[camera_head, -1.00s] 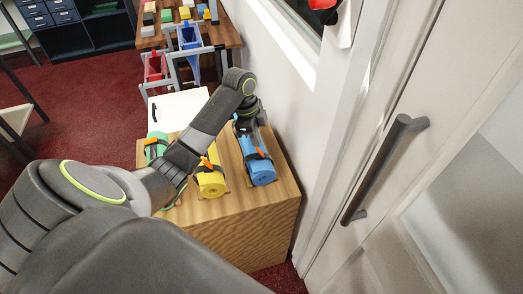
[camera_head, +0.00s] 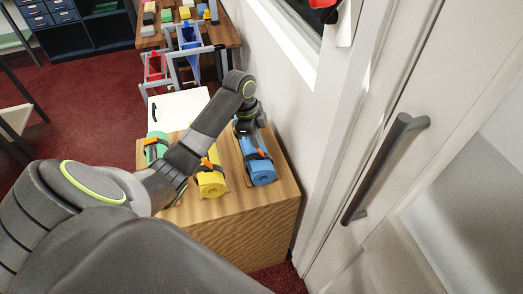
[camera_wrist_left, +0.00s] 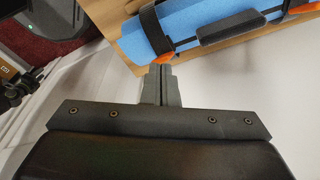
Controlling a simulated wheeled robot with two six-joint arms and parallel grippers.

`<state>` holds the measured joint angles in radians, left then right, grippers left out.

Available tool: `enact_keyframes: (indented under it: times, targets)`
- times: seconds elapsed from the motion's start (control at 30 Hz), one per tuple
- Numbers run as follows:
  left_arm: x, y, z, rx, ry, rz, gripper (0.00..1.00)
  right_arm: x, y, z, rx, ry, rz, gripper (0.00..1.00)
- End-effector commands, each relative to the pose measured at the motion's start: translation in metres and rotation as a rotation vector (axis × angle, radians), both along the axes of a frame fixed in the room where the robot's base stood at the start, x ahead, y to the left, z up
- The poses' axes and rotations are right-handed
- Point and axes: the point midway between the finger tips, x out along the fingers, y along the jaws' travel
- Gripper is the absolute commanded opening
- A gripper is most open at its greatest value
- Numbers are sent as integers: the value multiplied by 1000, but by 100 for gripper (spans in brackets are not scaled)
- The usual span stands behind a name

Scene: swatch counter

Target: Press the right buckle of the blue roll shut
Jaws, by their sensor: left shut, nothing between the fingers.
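The blue roll (camera_head: 262,172) lies on the wooden counter beside the wall, with dark straps around it and an orange buckle (camera_head: 260,153) showing. The wrist view shows the blue roll (camera_wrist_left: 195,18) with an orange buckle (camera_wrist_left: 163,58) by the near strap and another orange piece (camera_wrist_left: 302,7) farther right. My left gripper (camera_wrist_left: 160,70) is shut and empty. Its fingertips are right at the near orange buckle; I cannot tell whether they touch it. In the head view my left gripper (camera_head: 250,127) is over the far part of the blue roll and hides some of it.
A yellow roll (camera_head: 211,184) and a green roll (camera_head: 155,146) lie to the left on the wooden counter (camera_head: 245,212); my arm passes over them. A white panel (camera_head: 178,108) stands behind. The wall and a door with a dark handle (camera_head: 384,168) are close on the right.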

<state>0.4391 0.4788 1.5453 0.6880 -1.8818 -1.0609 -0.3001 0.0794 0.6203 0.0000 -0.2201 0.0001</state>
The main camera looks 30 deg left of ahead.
Motion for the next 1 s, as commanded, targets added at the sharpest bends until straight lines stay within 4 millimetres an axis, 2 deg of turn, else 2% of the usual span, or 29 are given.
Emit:
enact_keyframes:
  times: [1.0]
  targets:
    - [-2, 2, -23, 0, 0, 0, 0, 0, 1, -7, 1, 0, 0, 36]
